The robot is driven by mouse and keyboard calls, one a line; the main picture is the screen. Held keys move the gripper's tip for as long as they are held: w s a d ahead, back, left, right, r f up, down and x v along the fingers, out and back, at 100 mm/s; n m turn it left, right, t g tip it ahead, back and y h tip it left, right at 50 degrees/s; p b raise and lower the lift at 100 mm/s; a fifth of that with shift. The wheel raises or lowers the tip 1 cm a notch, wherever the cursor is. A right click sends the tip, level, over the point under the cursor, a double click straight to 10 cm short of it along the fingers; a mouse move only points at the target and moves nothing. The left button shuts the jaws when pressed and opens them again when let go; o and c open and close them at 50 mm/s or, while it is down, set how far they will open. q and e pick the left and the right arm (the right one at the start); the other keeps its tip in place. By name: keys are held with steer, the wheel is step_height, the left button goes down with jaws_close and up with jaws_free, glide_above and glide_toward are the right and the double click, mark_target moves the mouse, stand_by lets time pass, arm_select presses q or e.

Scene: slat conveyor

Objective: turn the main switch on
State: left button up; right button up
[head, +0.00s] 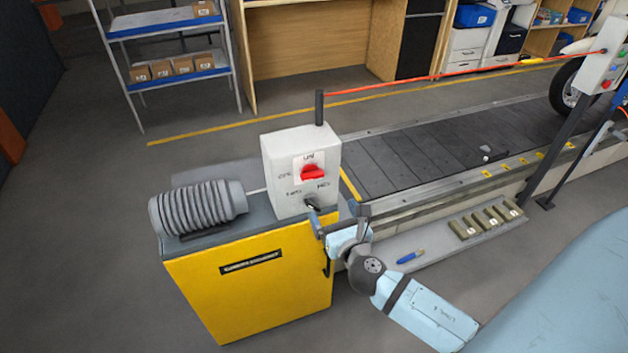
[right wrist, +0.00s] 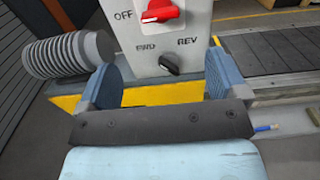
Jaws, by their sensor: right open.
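The main switch (head: 312,173) is a red rotary knob on the front of a pale grey control box (head: 275,155), with OFF lettered to its left. It also shows at the top of the right wrist view (right wrist: 160,11). A black knob (right wrist: 170,64) sits below it, between FWD and REV lettering. My right gripper (head: 335,222) is in front of the box, low and to its right. In the right wrist view its two blue-grey fingers (right wrist: 158,85) are wide apart with nothing between them, framing the black knob from below. My left gripper is in neither view.
The box stands on a yellow cabinet (head: 250,295) beside a grey ribbed cylinder (head: 198,208). The slat conveyor (head: 420,150) runs off to the right, with a red cord (head: 450,75) above it. A blue marker (head: 410,257) and several small blocks (head: 487,220) lie on the ledge.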

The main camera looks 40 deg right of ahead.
mark_target(314, 178)
steer(key=p+x, duration=0.1)
steer(key=x, duration=1.2)
steer(key=shift+a, duration=0.1)
steer(key=shift+c, duration=0.2)
steer(key=c, duration=0.9)
